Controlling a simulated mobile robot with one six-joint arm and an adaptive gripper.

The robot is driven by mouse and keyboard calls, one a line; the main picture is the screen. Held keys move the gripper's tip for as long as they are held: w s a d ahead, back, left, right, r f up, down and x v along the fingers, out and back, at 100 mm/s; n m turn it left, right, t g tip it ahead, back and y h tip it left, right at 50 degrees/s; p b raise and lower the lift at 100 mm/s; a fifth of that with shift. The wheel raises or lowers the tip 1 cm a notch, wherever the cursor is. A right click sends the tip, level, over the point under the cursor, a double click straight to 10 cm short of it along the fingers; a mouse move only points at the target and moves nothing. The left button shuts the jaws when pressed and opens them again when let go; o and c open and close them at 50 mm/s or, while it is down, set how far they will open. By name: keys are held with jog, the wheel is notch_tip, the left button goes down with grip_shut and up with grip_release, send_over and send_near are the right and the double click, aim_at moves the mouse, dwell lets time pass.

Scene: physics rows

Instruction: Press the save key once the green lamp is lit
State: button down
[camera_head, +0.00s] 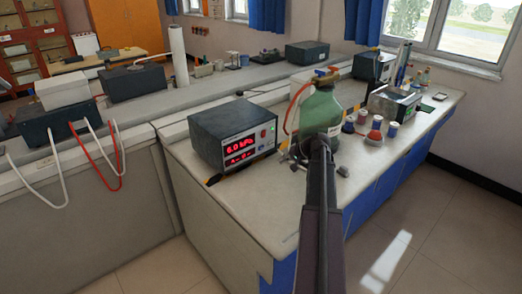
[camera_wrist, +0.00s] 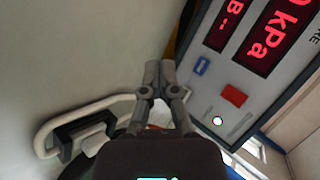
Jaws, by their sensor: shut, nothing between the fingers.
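The meter (camera_head: 222,150) is a dark box with a pale front and red digits reading about 6.0 kPa. In the wrist view its front panel (camera_wrist: 262,85) fills the right side, tilted. It carries a blue key (camera_wrist: 202,66), a red key (camera_wrist: 234,97) and a small round lamp (camera_wrist: 218,121) that glows white-green, so it looks lit. No key label is readable, so I cannot tell which is the save key. My gripper (camera_wrist: 160,70) is shut and empty, left of the blue key and apart from it. In the head view my arm hides part of the bench right of the meter.
A large green bottle (camera_head: 322,112) with an orange tube stands just right of the meter. Several small flasks (camera_head: 375,130) and a metal-topped box (camera_head: 393,103) stand farther right. The bench top (camera_head: 250,205) in front of the meter is clear.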

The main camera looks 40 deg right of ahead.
aim_at(261, 150)
jog(key=shift+w, duration=0.1)
jog(key=shift+w+a, duration=0.2)
jog(key=shift+w, duration=1.95)
jog(key=shift+w+a, duration=0.2)
jog(key=shift+w, duration=1.95)
jog(key=shift+w, duration=0.15)
jog(key=shift+w, duration=0.25)
jog(key=shift+w, duration=0.25)
jog(key=shift+w+r, duration=0.15)
jog(key=shift+w, duration=0.35)
jog(key=shift+s, duration=0.2)
jog(key=shift+s+d+f, duration=0.1)
jog(key=shift+s+f, duration=0.2)
jog(key=shift+s, duration=0.4)
